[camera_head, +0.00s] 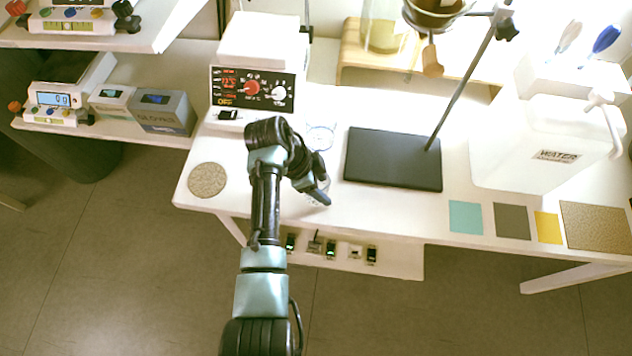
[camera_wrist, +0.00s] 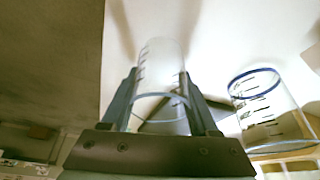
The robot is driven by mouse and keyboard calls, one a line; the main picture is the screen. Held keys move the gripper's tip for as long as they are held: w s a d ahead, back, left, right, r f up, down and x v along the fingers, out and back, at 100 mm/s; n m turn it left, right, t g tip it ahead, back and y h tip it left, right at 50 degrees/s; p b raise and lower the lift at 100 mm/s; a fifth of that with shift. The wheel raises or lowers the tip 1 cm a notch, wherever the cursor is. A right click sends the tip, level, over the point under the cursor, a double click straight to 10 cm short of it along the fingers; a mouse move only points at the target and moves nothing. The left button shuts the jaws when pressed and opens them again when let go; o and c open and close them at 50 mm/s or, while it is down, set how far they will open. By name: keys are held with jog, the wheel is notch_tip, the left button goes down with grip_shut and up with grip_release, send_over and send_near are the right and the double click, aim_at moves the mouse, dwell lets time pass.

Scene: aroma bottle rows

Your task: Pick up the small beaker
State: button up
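The small beaker (camera_wrist: 160,62) is clear glass with dark graduation marks. In the wrist view it sits between the two fingers of my gripper (camera_wrist: 160,88), which meet its sides with no clear gap. In the head view my gripper (camera_head: 318,192) is low over the front part of the white table (camera_head: 225,165), and it mostly hides the small beaker. A larger clear beaker with a blue rim (camera_wrist: 265,108) stands to the right in the wrist view. In the head view this larger beaker (camera_head: 320,137) is behind my gripper.
A black stand base (camera_head: 393,158) with a slanted rod is right of my gripper. A heater with knobs (camera_head: 252,90) stands behind, and a round cork mat (camera_head: 207,180) lies left. A white water container (camera_head: 540,145) and coloured squares (camera_head: 466,217) are further right.

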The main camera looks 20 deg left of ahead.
jog(key=c, duration=0.7)
jog(key=shift+c, duration=0.2)
jog(key=shift+r, duration=0.1)
